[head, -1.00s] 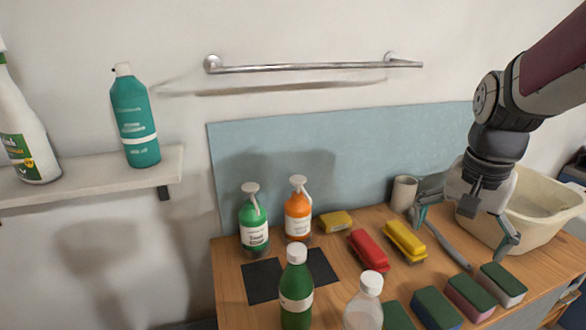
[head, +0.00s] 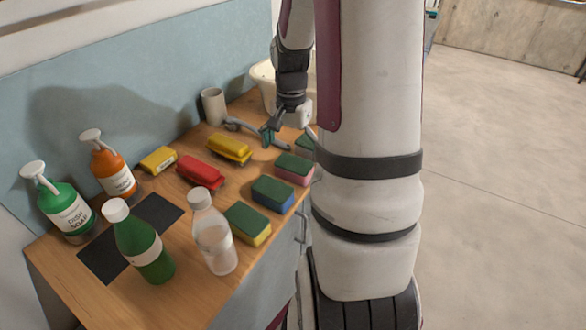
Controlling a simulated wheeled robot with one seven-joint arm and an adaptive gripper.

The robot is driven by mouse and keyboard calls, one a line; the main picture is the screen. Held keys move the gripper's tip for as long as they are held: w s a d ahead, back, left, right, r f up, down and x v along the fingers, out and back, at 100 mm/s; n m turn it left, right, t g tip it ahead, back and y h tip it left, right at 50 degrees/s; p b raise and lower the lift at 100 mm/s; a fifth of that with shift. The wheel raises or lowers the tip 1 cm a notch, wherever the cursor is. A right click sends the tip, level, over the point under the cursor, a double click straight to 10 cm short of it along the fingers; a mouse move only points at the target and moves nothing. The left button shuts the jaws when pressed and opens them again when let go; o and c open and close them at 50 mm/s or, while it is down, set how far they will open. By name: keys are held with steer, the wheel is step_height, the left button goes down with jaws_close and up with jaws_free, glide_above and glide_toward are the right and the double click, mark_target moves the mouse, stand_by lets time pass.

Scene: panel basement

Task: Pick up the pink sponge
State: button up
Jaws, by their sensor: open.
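The pink sponge (head: 293,174) has a green top and a pink body. It lies on the wooden counter (head: 190,285) in a row of green-topped sponges, near the counter's right edge. My gripper (head: 289,136) is open and empty, fingers pointing down, just beyond the pink sponge and apart from it in the picture. Its left finger shows clearly; the right one is partly hidden near my arm. How high the fingertips are above the counter is hard to tell.
A blue sponge (head: 272,194) and a yellow sponge (head: 247,225) lie nearer; another sponge (head: 305,144) lies beyond, partly hidden. A clear bottle (head: 213,235) and green bottle (head: 143,245) stand in front. A cream basin (head: 263,74) stands behind.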

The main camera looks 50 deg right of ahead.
mark_target(293, 163)
steer(key=shift+s+f, duration=0.2)
steer(key=shift+f, duration=1.25)
steer(key=shift+s+f, duration=0.15)
steer(key=shift+f, duration=1.25)
steer(key=c, duration=0.8)
